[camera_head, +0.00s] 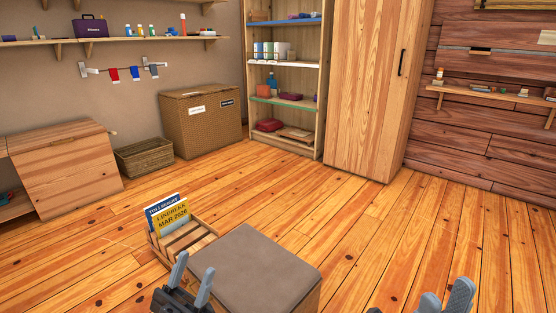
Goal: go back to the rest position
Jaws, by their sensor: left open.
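My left gripper (192,277) is at the bottom of the head view, left of the middle. Its two grey fingers point up and stand apart, with nothing seen between them. It appears in front of the near left side of a padded stool (255,268) and below a wooden rack of magazines (187,240). I cannot tell whether it touches the stool. My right gripper (446,297) is at the bottom edge, right of the stool. Its grey fingers are apart and no object shows between them; its lower part is cut off by the frame.
Wooden floor (400,230) is clear right of the stool and behind it. A wicker chest (203,125), a low basket (145,158), an open shelf unit (284,110) and a tall cabinet (368,90) stand at the back. A slanted wooden cabinet (68,165) is at the left.

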